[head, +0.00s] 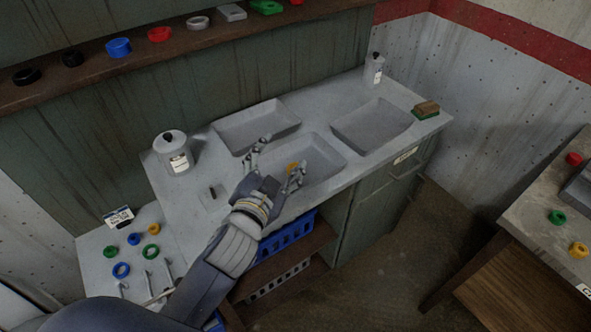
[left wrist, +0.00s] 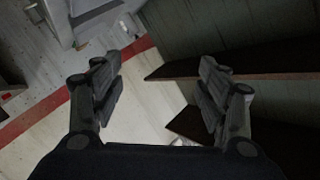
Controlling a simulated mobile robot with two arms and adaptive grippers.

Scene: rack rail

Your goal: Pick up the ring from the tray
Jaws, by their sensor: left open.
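A small yellow-orange ring (head: 292,168) shows in the head view, at the left part of the front grey tray (head: 328,158). It is small and partly hidden by my left gripper, so its exact contact with the tray is unclear. My left gripper (head: 274,166) is open, with one finger to the left of the ring and the other close to its right in the picture. I cannot tell how high the fingers are above the tray. In the left wrist view the open fingers (left wrist: 162,92) have nothing between them, and no ring shows there. My right gripper is not in view.
Two more grey trays, back left (head: 257,145) and right (head: 372,143), stand on the counter. A canister (head: 174,155), a bottle (head: 374,70) and a brush (head: 426,109) stand around them. Several rings and tools lie at the lower left. A shelf (head: 130,67) holds more rings.

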